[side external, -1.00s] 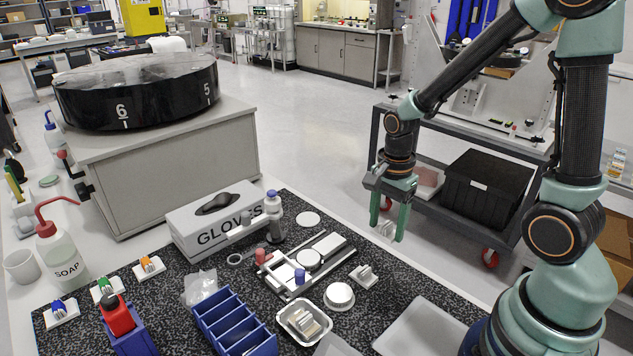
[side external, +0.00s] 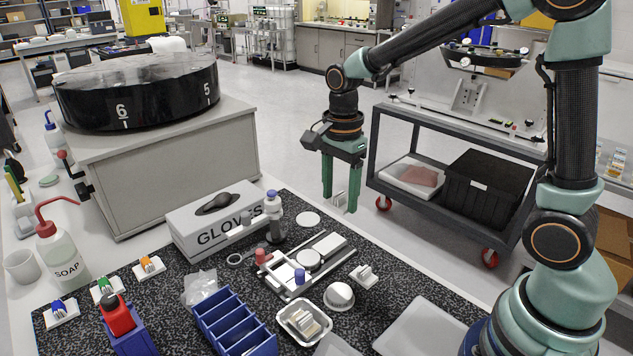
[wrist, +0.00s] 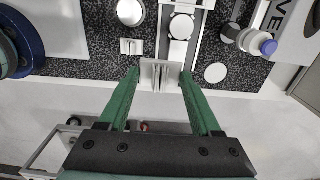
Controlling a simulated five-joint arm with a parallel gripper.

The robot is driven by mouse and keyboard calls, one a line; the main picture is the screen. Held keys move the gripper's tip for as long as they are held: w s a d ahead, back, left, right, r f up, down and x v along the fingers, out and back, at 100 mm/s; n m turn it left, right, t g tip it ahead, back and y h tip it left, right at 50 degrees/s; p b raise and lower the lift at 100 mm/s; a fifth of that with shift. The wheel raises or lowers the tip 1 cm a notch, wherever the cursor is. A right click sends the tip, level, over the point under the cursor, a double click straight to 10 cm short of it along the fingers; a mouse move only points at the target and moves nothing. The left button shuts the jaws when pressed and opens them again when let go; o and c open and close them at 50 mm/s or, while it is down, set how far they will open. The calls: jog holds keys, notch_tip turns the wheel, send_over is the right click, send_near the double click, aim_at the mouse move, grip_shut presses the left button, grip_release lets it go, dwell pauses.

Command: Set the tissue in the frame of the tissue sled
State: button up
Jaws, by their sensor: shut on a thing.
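My gripper (side external: 340,200) hangs above the floor side of the bench, beyond the mat's back right edge. It is shut on a small pale piece with thin upright fins, which I take to be the tissue (wrist: 160,75). The tissue sits between the green fingertips, apart from everything below. The tissue sled (side external: 305,262) lies on the dark mat, a pale railed frame with a red and a blue knob and a round disc in it. It shows partly at the top of the wrist view (wrist: 182,27), ahead of the fingertips.
A cart (side external: 440,150) stands behind right.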

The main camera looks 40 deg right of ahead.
send_over(287, 275)
jog(key=f, duration=0.7)
jog(key=shift+w+f, duration=0.35)
jog(key=shift+w, duration=0.05)
jog(key=shift+s+d+f, duration=0.1)
jog(key=shift+f, duration=2.3)
jog(key=shift+s+f, duration=0.15)
jog(key=shift+f, duration=0.45)
jog(key=shift+s+r, duration=0.1)
jog(key=shift+r, duration=0.2)
jog(key=shift+r, duration=0.4)
jog(key=shift+c, duration=0.2)
jog(key=o, duration=1.4)
